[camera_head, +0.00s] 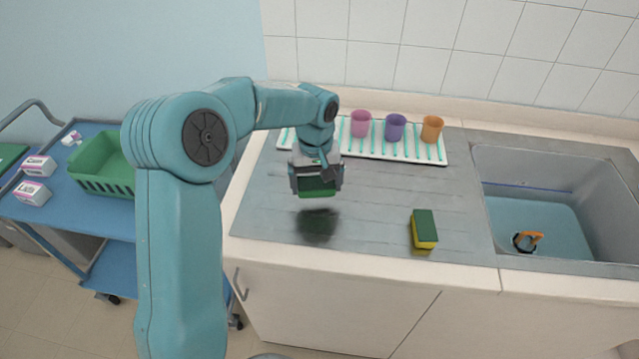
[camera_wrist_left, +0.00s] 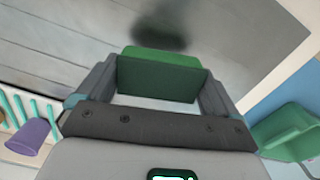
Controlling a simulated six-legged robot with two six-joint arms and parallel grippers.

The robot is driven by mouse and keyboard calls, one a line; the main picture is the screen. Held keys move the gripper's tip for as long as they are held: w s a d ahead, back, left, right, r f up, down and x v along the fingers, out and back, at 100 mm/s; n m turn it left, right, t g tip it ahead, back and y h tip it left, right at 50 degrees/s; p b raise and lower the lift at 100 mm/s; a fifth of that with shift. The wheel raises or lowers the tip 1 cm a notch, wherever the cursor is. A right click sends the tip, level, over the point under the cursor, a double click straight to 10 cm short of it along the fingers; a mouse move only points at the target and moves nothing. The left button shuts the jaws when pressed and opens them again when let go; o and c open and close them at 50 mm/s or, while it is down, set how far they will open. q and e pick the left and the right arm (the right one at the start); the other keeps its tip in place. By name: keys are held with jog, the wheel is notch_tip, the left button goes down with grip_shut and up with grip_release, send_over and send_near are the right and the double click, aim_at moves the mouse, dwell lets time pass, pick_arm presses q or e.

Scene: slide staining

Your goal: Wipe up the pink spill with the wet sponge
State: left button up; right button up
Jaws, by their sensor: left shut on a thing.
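My left gripper (camera_head: 317,186) is shut on a green sponge (camera_head: 318,190) and holds it above the grey draining surface (camera_head: 370,195), apart from it. The sponge also shows between the fingers in the left wrist view (camera_wrist_left: 160,80). A dark blurred patch (camera_head: 318,226) lies on the surface below it; I cannot tell whether it is only shadow. No pink spill can be made out. A second sponge (camera_head: 424,226), green on top and yellow below, lies on the surface to the right. My right gripper is not in view.
A white rack (camera_head: 372,149) with pink, purple and orange cups stands at the back. The sink (camera_head: 540,215) is at the right, with a small orange-handled item (camera_head: 528,241) inside. A blue cart (camera_head: 40,208) with a green basket (camera_head: 100,165) is at the left.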

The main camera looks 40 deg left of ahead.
pick_arm(q)
jog(key=shift+w+d+r+p, duration=0.1)
jog(key=shift+w+r+p, duration=0.15)
jog(key=shift+r+p, duration=0.45)
jog(key=r, duration=0.1)
jog(key=r+p, duration=0.1)
jog(key=shift+s+r, duration=0.3)
jog(key=shift+w+r, duration=0.1)
jog(key=shift+w, duration=0.2)
jog(key=shift+s, duration=0.2)
jog(key=shift+w, duration=0.15)
